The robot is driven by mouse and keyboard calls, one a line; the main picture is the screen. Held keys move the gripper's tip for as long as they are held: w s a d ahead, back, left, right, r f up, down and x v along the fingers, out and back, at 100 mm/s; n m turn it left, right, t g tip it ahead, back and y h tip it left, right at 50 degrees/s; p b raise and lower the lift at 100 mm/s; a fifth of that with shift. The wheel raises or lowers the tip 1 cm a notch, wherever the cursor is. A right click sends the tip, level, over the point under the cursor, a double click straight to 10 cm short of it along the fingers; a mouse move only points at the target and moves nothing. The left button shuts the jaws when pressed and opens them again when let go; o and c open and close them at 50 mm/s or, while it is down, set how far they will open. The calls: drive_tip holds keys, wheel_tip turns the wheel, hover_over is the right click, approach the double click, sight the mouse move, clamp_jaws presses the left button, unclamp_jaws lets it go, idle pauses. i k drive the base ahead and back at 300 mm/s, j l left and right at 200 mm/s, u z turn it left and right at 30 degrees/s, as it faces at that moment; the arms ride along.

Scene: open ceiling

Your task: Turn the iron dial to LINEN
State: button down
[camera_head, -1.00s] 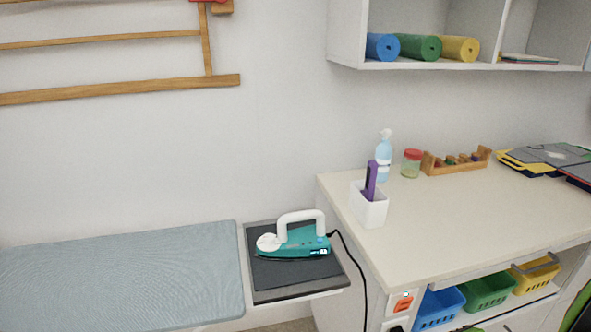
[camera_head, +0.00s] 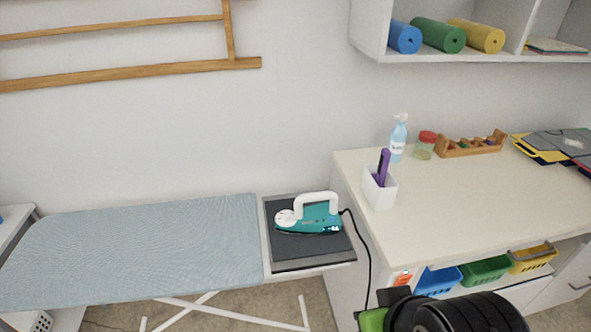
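The iron (camera_head: 318,222), teal with a white handle, rests on the dark pad (camera_head: 290,252) at the right end of the ironing board. A round white part (camera_head: 286,218) at its left end looks like the dial. Its markings and setting are too small to read. A black ribbed part with a green piece beside it, at the bottom right, looks like the end of my arm with my gripper (camera_head: 374,319). It is well below and to the right of the iron, apart from it. The fingers are cut off or unclear, and their opening does not show.
The ironing board (camera_head: 140,250) spreads left. The iron's black cord (camera_head: 367,255) hangs between the pad and the desk (camera_head: 450,205). A white holder (camera_head: 379,190) with a purple item stands near the desk's left edge. The wall shelf (camera_head: 450,60) is above.

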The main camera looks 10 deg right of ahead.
sight(286, 215)
drive_tip(key=i+l+u, duration=0.1)
drive_tip(key=u, duration=0.35)
drive_tip(key=i+l+u, duration=0.1)
drive_tip(key=u, duration=0.35)
drive_tip(key=l+u, duration=0.25)
drive_tip(key=u, duration=0.2)
drive_tip(key=l+u, duration=0.2)
drive_tip(key=u, duration=0.25)
drive_tip(key=i+l, duration=0.05)
